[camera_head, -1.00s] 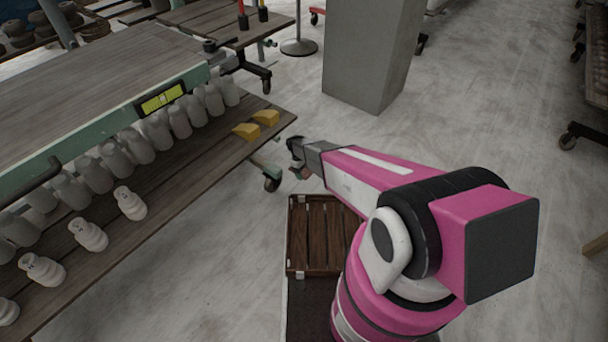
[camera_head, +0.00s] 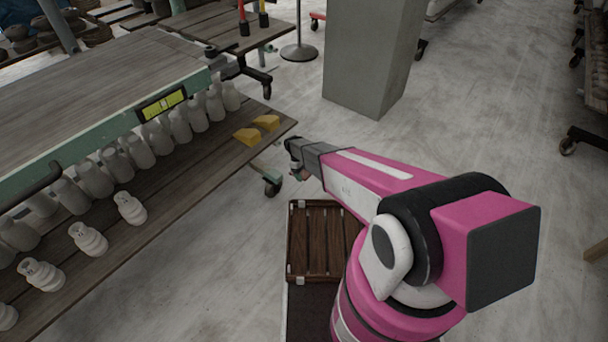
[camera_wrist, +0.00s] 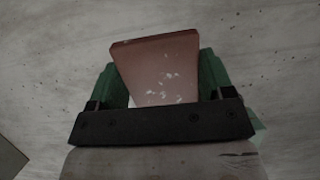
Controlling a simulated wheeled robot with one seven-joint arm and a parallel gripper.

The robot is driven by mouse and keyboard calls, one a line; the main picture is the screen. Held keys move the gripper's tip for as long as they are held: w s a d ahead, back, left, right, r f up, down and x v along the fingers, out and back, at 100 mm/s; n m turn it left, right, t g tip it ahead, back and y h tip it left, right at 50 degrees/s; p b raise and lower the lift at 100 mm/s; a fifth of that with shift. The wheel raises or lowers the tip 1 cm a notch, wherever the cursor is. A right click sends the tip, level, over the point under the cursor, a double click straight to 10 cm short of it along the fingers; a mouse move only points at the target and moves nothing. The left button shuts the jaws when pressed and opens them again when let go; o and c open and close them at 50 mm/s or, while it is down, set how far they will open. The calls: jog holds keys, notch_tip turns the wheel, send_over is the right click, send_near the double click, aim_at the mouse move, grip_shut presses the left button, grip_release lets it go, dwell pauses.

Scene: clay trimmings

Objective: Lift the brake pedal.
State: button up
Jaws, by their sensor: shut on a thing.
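My gripper (camera_wrist: 160,72) has its two green fingers closed on either side of a flat reddish-brown piece, the brake pedal (camera_wrist: 158,60). The pedal is wider at its far end and carries pale scuffs. In the head view my gripper (camera_head: 296,172) points down beside the cart's end, small and mostly hidden behind my dark wrist. I cannot tell there how the pedal is angled or how it joins the caster. A black caster (camera_head: 273,187) stands under the cart's end, just left of my gripper.
A concrete pillar (camera_head: 368,60) stands behind.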

jog(key=shift+w+a+r, duration=0.1)
jog(key=shift+a, duration=0.05)
jog(key=o, duration=1.3)
jog(key=shift+f, duration=0.2)
